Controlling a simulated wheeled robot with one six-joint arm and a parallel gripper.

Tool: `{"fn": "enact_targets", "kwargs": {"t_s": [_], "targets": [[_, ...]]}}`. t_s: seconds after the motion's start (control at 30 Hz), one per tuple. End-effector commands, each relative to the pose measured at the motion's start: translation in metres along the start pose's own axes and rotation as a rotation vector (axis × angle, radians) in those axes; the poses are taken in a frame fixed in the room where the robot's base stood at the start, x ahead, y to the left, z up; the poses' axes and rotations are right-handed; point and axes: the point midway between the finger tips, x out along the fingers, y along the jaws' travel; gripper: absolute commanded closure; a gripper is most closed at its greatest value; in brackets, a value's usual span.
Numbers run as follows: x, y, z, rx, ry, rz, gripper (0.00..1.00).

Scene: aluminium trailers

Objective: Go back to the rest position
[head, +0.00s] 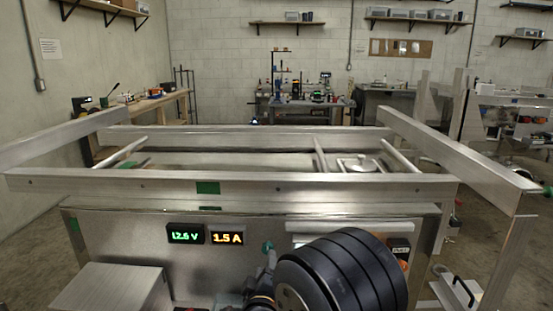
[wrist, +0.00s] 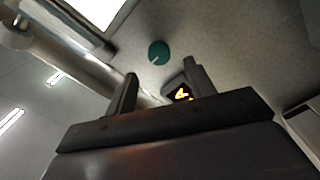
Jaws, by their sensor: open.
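My gripper (wrist: 161,78) shows in the wrist view with its two dark fingers apart and nothing between them. A round green knob (wrist: 158,52) with a pale mark sits on the panel beyond the fingertips, apart from them. A lit amber display (wrist: 181,92) shows partly behind the right finger. In the head view my black arm covers the lower middle of the picture, and the gripper's fingers cannot be made out there. The green knob (head: 268,247) shows just left of the arm on the metal front panel (head: 120,235).
The panel carries a green display reading 12.6 V (head: 185,234) and an amber one reading 1.5 A (head: 227,237). An aluminium trailer frame (head: 330,187) spans the view above it. A metal box (head: 112,288) juts out at lower left. Benches (head: 300,103) stand far behind.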

Motion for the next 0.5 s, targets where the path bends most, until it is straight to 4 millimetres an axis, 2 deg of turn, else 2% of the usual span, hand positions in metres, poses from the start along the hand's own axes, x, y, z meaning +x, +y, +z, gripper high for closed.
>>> {"fn": "enact_targets", "kwargs": {"t_s": [0.03, 0.23, 0.3, 0.5], "targets": [[-0.012, -0.002, 0.0, 0.0, 0.002, -0.003, 0.48], [-0.052, -0.001, 0.0, -0.001, 0.002, -0.003, 0.48], [-0.032, 0.001, 0.001, 0.0, -0.003, 0.003, 0.48], [0.01, 0.002, 0.001, 0.0, -0.003, 0.003, 0.48]]}}
